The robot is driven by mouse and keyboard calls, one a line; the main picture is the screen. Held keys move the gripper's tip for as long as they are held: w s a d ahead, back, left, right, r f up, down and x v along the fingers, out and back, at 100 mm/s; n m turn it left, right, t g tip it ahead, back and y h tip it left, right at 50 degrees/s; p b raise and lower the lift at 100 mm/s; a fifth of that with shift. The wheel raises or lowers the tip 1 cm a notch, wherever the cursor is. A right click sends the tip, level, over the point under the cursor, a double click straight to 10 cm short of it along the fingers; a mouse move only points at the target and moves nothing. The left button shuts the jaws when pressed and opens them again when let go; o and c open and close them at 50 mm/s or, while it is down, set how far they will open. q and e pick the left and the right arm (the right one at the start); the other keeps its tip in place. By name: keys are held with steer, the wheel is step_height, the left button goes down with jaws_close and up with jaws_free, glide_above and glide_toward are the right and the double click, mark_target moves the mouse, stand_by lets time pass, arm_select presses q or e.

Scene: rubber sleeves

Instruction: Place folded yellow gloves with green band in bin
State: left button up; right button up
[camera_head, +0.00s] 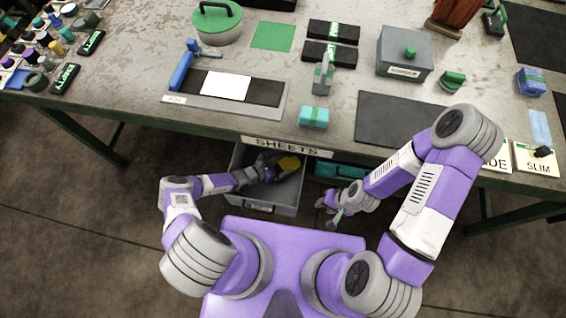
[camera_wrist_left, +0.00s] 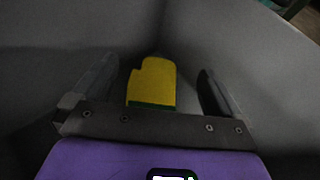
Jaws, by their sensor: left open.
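The folded yellow gloves with the green band (camera_wrist_left: 152,84) lie inside the grey bin (camera_head: 290,203) under the table's front edge. My left gripper (camera_head: 272,168) reaches into the bin. In the left wrist view its two fingers (camera_wrist_left: 154,90) stand apart on either side of the gloves, with a gap on each side. The green band is at the gloves' near end. My right gripper (camera_head: 334,214) is outside the bin, to its right, below the table edge; its jaws are small and unclear.
The table (camera_head: 340,88) above carries a "SHEETS" label (camera_head: 287,146) on its front edge. A teal bin (camera_head: 340,170) sits to the right of the grey one. A cyan block (camera_head: 314,117) stands near the table edge above. The bin's grey walls are close around my left gripper.

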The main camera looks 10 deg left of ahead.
arm_select(q)
steer(key=p+v, duration=0.4)
steer(key=v, duration=0.7)
steer(key=shift+d, duration=0.1)
steer(key=shift+r, duration=0.1)
